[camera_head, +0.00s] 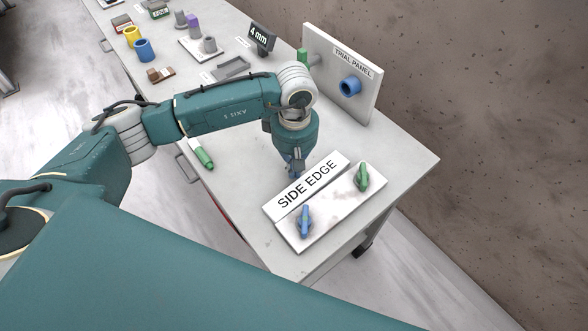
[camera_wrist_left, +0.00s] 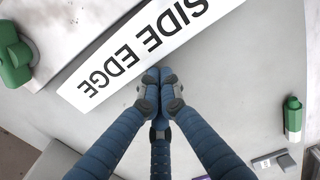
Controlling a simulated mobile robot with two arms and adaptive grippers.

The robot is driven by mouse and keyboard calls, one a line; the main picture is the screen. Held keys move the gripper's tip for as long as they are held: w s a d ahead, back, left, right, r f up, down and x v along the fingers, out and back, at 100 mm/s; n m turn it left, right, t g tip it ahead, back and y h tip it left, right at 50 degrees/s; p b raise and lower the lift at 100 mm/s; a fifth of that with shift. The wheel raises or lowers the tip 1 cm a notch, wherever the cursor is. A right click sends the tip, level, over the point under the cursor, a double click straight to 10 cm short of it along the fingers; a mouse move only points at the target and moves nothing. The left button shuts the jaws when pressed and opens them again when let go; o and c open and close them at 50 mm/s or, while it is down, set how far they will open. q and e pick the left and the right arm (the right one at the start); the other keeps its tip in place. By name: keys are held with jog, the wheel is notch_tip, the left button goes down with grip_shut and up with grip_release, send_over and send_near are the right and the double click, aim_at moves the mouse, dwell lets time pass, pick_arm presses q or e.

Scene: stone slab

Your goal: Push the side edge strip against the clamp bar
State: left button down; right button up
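The white side edge strip (camera_head: 322,179), lettered "SIDE EDGE", lies on the stone slab along the back side of the clamp bar (camera_head: 336,211). The strip also shows in the wrist view (camera_wrist_left: 150,45). The clamp bar is a white block with a blue knob (camera_head: 304,221) and a green knob (camera_head: 362,177). A narrow gap seems to run between strip and bar. My left gripper (camera_head: 295,172) points down behind the strip's long side. In the wrist view its fingertips (camera_wrist_left: 160,84) are together and empty, close to the strip's edge; contact is unclear. My right gripper is out of view.
A green-and-white marker (camera_head: 203,156) lies near the table's left edge. An upright trial panel (camera_head: 345,70) with a blue ring stands behind. A grey tray (camera_head: 231,68), a "4 mm" sign (camera_head: 262,36) and colored cups are farther back.

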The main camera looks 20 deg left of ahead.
pick_arm(q)
notch_tip(320, 180, up, 11)
dwell(0.3)
jog(key=shift+s, duration=0.1)
